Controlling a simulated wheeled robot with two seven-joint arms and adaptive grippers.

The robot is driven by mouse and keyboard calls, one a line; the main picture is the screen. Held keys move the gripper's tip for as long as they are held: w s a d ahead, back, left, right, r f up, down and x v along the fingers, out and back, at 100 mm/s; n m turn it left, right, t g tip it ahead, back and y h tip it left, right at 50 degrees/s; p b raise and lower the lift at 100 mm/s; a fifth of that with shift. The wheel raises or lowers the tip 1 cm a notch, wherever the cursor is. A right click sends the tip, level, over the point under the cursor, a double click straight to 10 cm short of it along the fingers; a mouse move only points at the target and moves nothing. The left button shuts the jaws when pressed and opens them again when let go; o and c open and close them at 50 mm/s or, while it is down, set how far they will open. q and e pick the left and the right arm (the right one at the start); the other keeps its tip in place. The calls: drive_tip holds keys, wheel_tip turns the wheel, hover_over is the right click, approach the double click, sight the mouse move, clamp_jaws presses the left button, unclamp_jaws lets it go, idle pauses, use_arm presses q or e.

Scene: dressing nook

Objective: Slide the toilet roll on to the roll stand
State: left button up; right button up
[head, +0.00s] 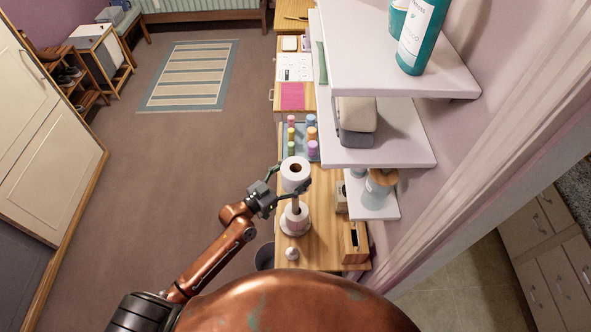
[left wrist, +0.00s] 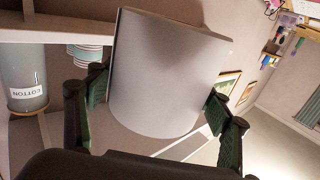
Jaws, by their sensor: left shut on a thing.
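The white toilet roll (head: 297,183) is upright, with its dark core hole facing up in the head view. My left gripper (head: 289,178) is shut on it, one finger on each side. The roll also fills the middle of the left wrist view (left wrist: 160,75), between the two dark fingers (left wrist: 155,105). The roll stand (head: 295,206) shows just below the held roll in the head view; its post is partly hidden by the roll. A white roll-like ring surrounds the stand low down. I cannot tell whether the post enters the held roll. My right gripper is not in view.
The stand is on a wooden top (head: 322,213). A small white round object (head: 291,253), a wooden box (head: 354,243) and several coloured bottles (head: 312,133) are nearby. White shelves (head: 385,150) overhang on the right. Open floor (head: 190,150) lies left.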

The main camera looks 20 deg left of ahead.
use_arm(q)
drive_tip(key=shift+s+f, duration=0.1)
drive_tip(key=shift+f, duration=0.2)
wheel_tip(320, 180, down, 4)
drive_tip(key=b, duration=0.4)
drive_tip(key=shift+f, duration=0.55)
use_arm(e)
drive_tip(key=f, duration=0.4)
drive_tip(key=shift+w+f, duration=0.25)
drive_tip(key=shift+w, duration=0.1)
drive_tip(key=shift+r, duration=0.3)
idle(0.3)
